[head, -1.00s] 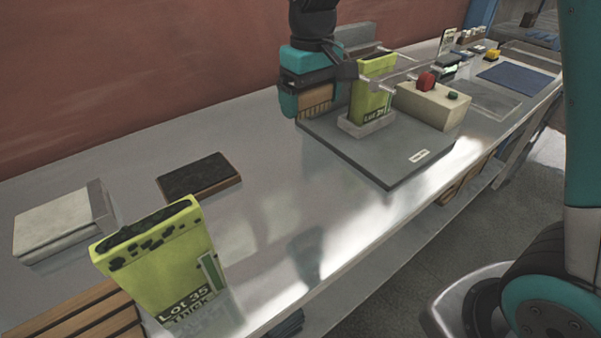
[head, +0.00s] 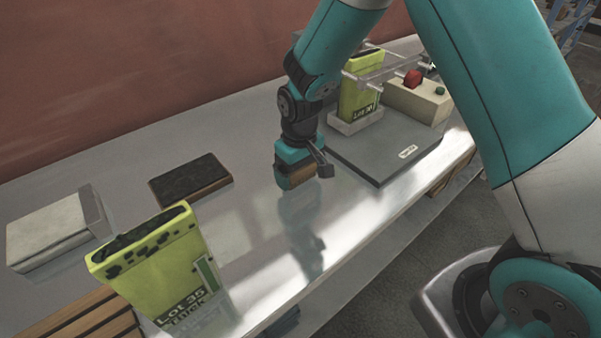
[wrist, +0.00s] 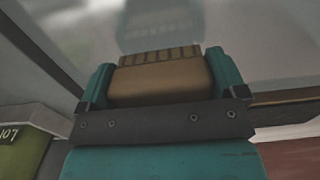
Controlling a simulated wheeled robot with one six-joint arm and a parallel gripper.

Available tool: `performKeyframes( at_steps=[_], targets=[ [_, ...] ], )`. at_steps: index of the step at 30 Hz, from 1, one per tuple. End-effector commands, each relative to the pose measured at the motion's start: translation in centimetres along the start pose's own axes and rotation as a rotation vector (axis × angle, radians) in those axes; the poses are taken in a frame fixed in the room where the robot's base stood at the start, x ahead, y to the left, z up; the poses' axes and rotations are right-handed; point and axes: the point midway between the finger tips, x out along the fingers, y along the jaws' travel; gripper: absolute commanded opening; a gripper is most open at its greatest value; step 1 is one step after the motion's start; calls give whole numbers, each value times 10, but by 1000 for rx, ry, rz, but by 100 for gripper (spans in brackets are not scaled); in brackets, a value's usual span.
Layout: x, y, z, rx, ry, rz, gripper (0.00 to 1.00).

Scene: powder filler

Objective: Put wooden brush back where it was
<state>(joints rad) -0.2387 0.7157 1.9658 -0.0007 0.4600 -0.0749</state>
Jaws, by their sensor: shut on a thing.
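The wooden brush (head: 297,179) is a brown block with a slatted or bristled edge. My gripper (head: 294,170) is shut on it and holds it above the metal bench, left of the grey filler platform. In the wrist view the brush (wrist: 160,82) sits between the two teal fingers of my gripper (wrist: 163,78). Its slatted edge faces away, towards the bench, where a blurred reflection shows. A flat block with a dark top and wooden sides (head: 191,182) lies on the bench, left of and apart from my gripper.
A green Lot 35 carton (head: 160,265) stands front left beside wooden slats (head: 85,322). A pale box (head: 50,232) lies at far left. The grey platform (head: 385,160) carries another green carton (head: 358,102) and a button box (head: 418,100).

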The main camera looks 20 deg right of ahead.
Motion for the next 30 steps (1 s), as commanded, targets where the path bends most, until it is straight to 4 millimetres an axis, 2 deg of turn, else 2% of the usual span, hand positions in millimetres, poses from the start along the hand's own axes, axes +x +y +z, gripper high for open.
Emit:
performKeyframes(
  at_steps=[4, 14, 15, 16, 22, 26, 30],
  targets=[
    [13, 0, 0, 0, 0, 0, 71],
    [16, 0, 0, 0, 1, 0, 71],
    [16, 0, 0, 0, 1, 0, 95],
    [16, 0, 0, 0, 1, 0, 100],
    [15, 0, 0, 0, 1, 0, 100],
    [8, 0, -1, 0, 4, 0, 100],
    [-15, 0, -1, 0, 7, 0, 100]
  ],
)
